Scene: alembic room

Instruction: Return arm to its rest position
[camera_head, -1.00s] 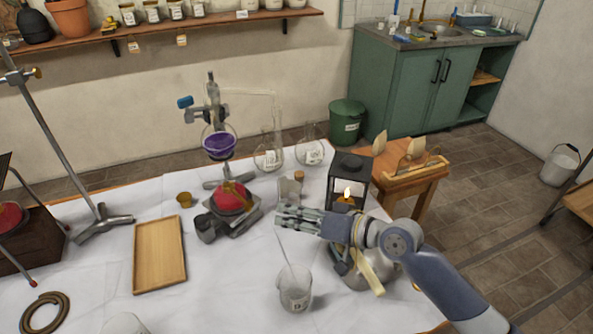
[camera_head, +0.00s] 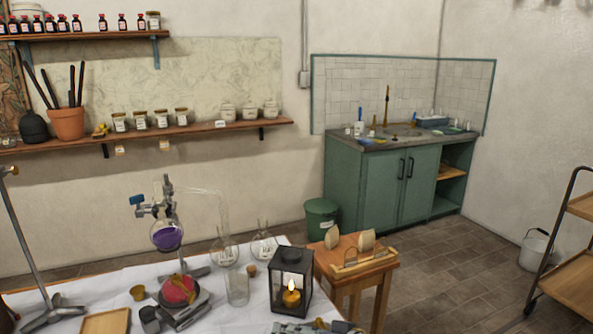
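A part of my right gripper (camera_head: 305,328) shows at the bottom edge, just in front of the black lantern (camera_head: 291,283) in the picture. It is cut off by the frame, so I cannot see whether its fingers are apart. The rest of the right arm is out of view. My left gripper and arm are not in view.
The white-covered table (camera_head: 120,284) holds a purple-filled round flask (camera_head: 167,237) on a stand, a red flask (camera_head: 178,290), a glass beaker (camera_head: 237,289) and a wooden tray (camera_head: 106,322). A small wooden table (camera_head: 355,277) stands right.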

